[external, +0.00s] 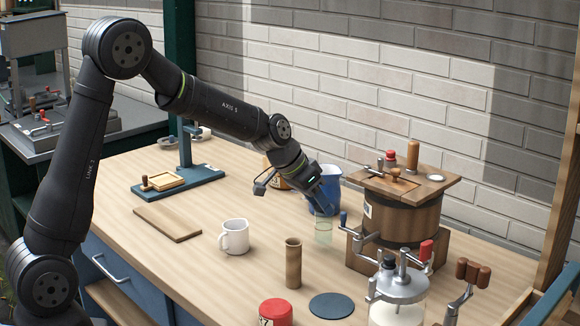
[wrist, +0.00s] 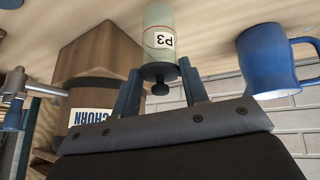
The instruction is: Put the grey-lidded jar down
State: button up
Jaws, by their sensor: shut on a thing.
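The grey-lidded jar has a pale green body (external: 323,234) in the external view. It also shows in the wrist view (wrist: 159,20), with a white P3 label and a dark grey knobbed lid (wrist: 159,74). My gripper (external: 324,211) points down above the jar and is shut on it near the lid; the fingers (wrist: 160,80) sit on both sides of the lid in the wrist view. The jar is close over the wooden tabletop; I cannot tell whether its base touches. The lid is mostly hidden in the external view.
A blue mug (external: 328,185) stands close behind the gripper. The wooden churn (external: 400,222), with its crank, is just to the right. A white mug (external: 234,237), a wooden cylinder (external: 293,265), a dark round mat (external: 331,305) and a red-lidded jar (external: 276,311) are nearer. Table left of the jar is clear.

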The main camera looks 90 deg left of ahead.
jog(key=shift+f, duration=0.95)
jog(key=shift+f, duration=0.2)
jog(key=o, duration=1.3)
jog(key=shift+o, duration=0.2)
jog(key=shift+r, duration=0.1)
jog(key=shift+r, duration=0.2)
jog(key=v, duration=1.1)
jog(key=shift+s+r, duration=0.3)
